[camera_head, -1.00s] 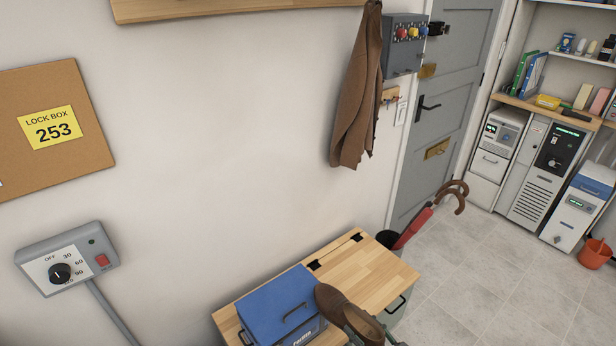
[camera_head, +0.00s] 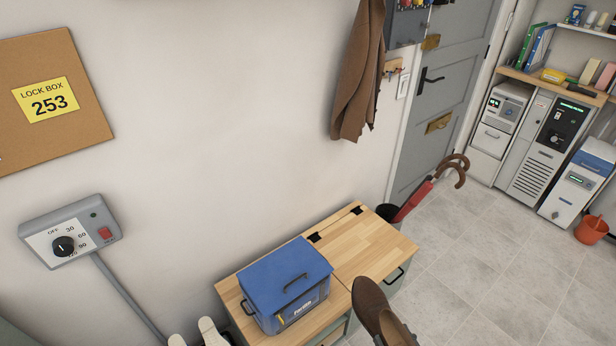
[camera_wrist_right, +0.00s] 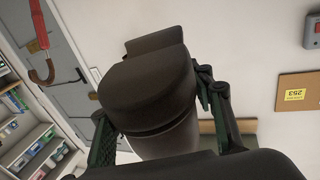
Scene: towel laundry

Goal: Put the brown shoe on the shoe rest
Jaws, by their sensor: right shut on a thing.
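The brown shoe (camera_head: 375,306) is at the lower edge of the head view, in front of the wooden bench top. My right gripper (camera_head: 408,337) is shut on it; only a small grey part of the gripper shows there. In the right wrist view the dark brown shoe (camera_wrist_right: 160,85) fills the middle, between the green fingers of my right gripper (camera_wrist_right: 160,118). I cannot pick out the shoe rest for certain. Two pale rounded shapes (camera_head: 210,330) at the bottom edge, left of the bench, are cut off. My left gripper is not in view.
A blue box (camera_head: 284,280) stands on the left part of the wooden bench top (camera_head: 375,245); the right part is bare. A red umbrella (camera_head: 414,200) and a brown coat (camera_head: 357,85) are behind.

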